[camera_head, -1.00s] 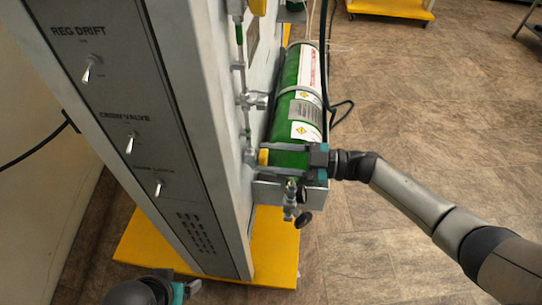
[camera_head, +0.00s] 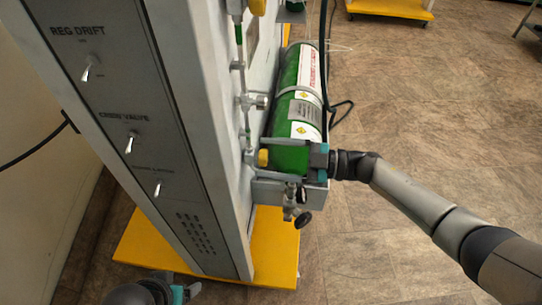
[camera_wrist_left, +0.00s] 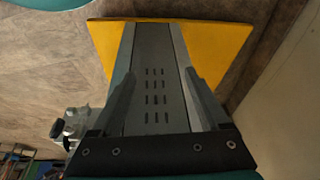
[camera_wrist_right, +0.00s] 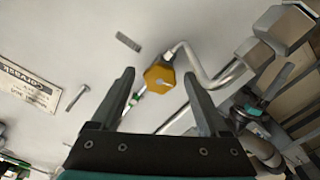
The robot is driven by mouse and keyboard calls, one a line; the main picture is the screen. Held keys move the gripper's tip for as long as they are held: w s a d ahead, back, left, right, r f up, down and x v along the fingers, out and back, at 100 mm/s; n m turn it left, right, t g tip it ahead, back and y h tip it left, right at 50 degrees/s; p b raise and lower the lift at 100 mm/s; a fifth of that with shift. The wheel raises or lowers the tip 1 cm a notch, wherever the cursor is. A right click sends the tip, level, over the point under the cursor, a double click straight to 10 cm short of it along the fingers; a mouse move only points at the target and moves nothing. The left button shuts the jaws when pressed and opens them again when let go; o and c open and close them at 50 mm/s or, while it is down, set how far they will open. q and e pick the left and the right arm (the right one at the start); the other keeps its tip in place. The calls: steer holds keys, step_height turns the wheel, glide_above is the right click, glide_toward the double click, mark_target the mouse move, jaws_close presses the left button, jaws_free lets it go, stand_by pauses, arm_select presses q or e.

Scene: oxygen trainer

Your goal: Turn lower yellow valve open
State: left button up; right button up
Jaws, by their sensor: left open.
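The lower yellow valve (camera_head: 263,157) sits on the pipe run at the panel's side, beside the lower end of the green oxygen cylinder (camera_head: 298,110). In the right wrist view it is a faceted yellow knob (camera_wrist_right: 159,77) between the fingertips. My right gripper (camera_head: 272,161) reaches in from the right, and its fingers stand apart on either side of the knob; I see no clear contact. My left gripper (camera_wrist_left: 157,77) is open and empty, low in front of the panel. Only a small part of it shows at the bottom of the head view.
A second yellow valve (camera_head: 257,6) is higher on the same pipe. The grey panel (camera_head: 150,150) with switches stands on a yellow base (camera_head: 275,240). A small black-knobbed fitting (camera_head: 298,212) hangs below the right gripper.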

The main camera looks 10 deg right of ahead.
stand_by(0.3)
steer(key=shift+d, duration=0.15)
arm_select(q)
steer(key=f+p, duration=0.1)
steer(key=f, duration=0.2)
steer(key=shift+s+f+p, duration=0.1)
steer(key=shift+s+p, duration=0.1)
steer(key=shift+p, duration=0.1)
arm_select(e)
steer(key=v, duration=1.5)
